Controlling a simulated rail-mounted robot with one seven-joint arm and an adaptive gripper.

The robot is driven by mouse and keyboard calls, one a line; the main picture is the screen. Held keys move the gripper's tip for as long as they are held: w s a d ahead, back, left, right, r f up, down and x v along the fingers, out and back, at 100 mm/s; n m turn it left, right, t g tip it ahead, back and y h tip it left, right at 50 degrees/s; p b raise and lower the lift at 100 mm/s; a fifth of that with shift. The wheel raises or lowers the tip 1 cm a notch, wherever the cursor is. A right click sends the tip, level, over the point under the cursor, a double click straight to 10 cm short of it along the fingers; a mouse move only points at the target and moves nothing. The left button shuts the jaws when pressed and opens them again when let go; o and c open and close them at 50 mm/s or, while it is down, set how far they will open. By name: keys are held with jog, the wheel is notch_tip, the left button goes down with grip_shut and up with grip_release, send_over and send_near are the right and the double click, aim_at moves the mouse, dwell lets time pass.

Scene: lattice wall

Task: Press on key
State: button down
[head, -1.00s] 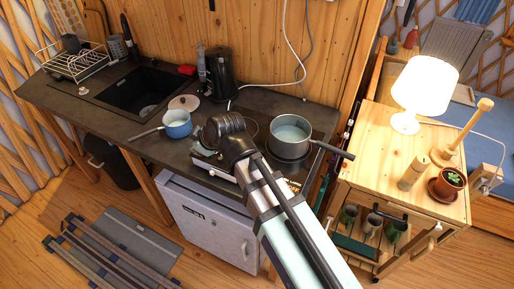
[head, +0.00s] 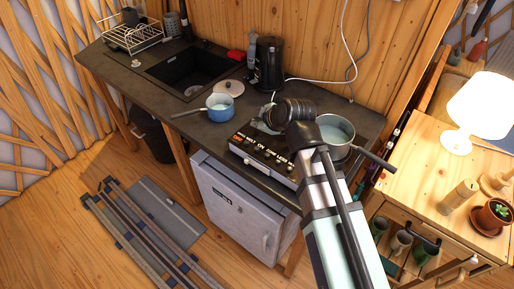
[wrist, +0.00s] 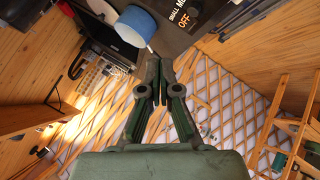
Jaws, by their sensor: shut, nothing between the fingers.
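The stove's dark control panel (head: 262,152) with white lettering sits at the counter's front edge. Its labelled part also shows at the top of the wrist view (wrist: 188,18), where "SMALL" and an orange "OFF" are readable. The separate keys are too small to tell apart in the head view. My gripper (wrist: 160,62) is shut and empty, its fingers pointing toward the panel in the wrist view with a gap before the lettering. In the head view my gripper (head: 262,126) is partly hidden by my wrist, above the panel's back left side.
A blue pot (head: 220,107) stands left of the panel. A grey pot (head: 335,129) stands on the stove behind my arm, its handle sticking out right. A black kettle (head: 266,64) and the sink (head: 185,75) are further back. A white fridge (head: 240,213) is below.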

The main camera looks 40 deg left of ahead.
aim_at(257, 149)
jog(key=shift+f+b, duration=2.4)
jog(key=shift+f, duration=1.95)
jog(key=shift+f, duration=0.1)
jog(key=shift+f+b, duration=0.3)
jog(key=shift+b, duration=0.15)
jog(key=shift+f+b, duration=0.35)
jog(key=shift+f, duration=0.1)
jog(key=shift+r, duration=0.15)
jog(key=shift+r+p, duration=0.35)
jog(key=shift+r, duration=0.4)
jog(key=shift+r+p, duration=1.3)
jog(key=shift+r, duration=1.2)
